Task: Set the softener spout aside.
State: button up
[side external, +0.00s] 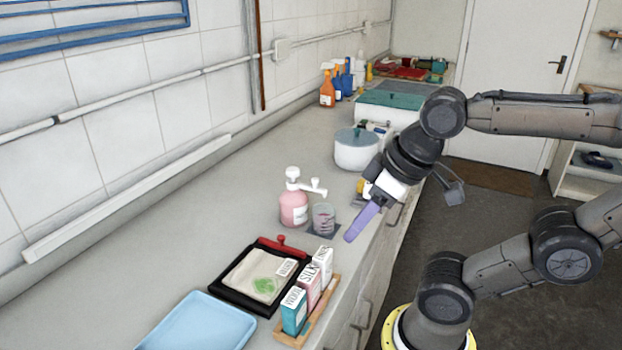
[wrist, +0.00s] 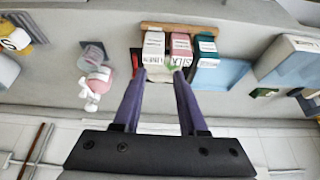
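The pink softener bottle (side external: 293,208) stands upright on the counter. Its white pump head and spout (side external: 308,186) point right, over a clear cup (side external: 323,219) on a dark mat. In the wrist view the bottle (wrist: 98,80) and cup (wrist: 92,55) are left of my fingers. My gripper (side external: 350,236) has purple fingers, held above the counter's front edge, to the right of the cup and apart from it. In the wrist view my gripper (wrist: 160,72) has its fingers apart with nothing held between them; small boxes appear beyond the tips.
A wooden rack (side external: 322,316) holds three small boxes at the front edge. Behind it lies a black tray (side external: 228,289) with a cloth and red handle. A light blue tray (side external: 200,325) is nearest. A white pot (side external: 356,152) stands farther back. The counter left of the bottle is clear.

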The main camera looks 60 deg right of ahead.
jog(key=shift+o, duration=0.3)
jog(key=w+d+r+m+g, duration=0.1)
jog(key=w+d+r, duration=0.1)
jog(key=w+r, duration=0.2)
notch_tip(320, 180, up, 4)
jog(key=shift+w+f+m, duration=0.15)
jog(key=shift+f+m, duration=0.1)
jog(key=shift+m, duration=0.05)
jog(key=w+d+r+m+g, duration=0.2)
jog(key=w+d+r, duration=0.2)
jog(key=w+d, duration=0.15)
jog(key=m+g, duration=0.2)
jog(key=m, duration=0.1)
send_over(315, 179)
notch_tip(315, 179, down, 3)
notch_tip(315, 179, down, 14)
jog(key=shift+d+r, duration=0.1)
jog(key=shift+r, duration=0.05)
grip_shut()
